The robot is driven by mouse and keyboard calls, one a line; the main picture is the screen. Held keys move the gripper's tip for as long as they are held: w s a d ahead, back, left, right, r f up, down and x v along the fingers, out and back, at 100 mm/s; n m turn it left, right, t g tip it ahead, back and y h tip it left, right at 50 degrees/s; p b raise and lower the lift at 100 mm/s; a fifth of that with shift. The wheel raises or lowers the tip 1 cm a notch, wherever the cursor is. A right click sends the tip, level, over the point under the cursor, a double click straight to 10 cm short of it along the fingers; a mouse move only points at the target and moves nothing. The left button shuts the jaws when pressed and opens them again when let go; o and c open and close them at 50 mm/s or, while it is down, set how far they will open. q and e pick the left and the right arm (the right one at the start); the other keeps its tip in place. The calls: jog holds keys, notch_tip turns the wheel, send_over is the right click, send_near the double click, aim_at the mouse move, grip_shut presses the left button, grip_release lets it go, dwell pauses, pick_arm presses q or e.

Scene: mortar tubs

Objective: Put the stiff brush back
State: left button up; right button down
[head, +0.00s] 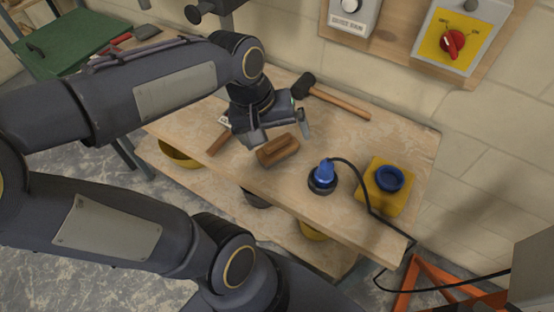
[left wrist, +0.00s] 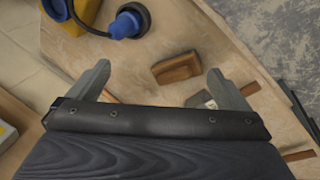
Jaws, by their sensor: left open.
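A brown wooden block, which looks like the stiff brush (head: 277,150), lies on the workbench (head: 345,135). Its bristles cannot be made out. It also shows in the left wrist view (left wrist: 176,68), between the lines of the fingers and beyond their tips. My left gripper (head: 281,133) is open just above and behind the block in the head view, apart from it as far as I can tell. Its two fingers stand wide apart and empty in the left wrist view (left wrist: 158,68). My right gripper is out of view.
A black-headed mallet (head: 335,101) lies behind the gripper. A blue plug (head: 323,176) with a black cable stands right of the block, beside a yellow box with a blue socket (head: 389,181). A handled tool (head: 217,142) lies left. Tubs (head: 178,154) sit on the shelf below.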

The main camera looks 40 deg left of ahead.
pick_arm(q)
jog(key=s+d+f+m+t+h, duration=0.1)
jog(key=s+d+m+t+h, duration=0.1)
jog(key=s+d+m, duration=0.3)
jog(key=shift+s+d+f+m+t, duration=0.25)
jog(key=shift+s+f+m+t, duration=0.15)
jog(key=shift+s+m, duration=0.25)
dwell(0.6)
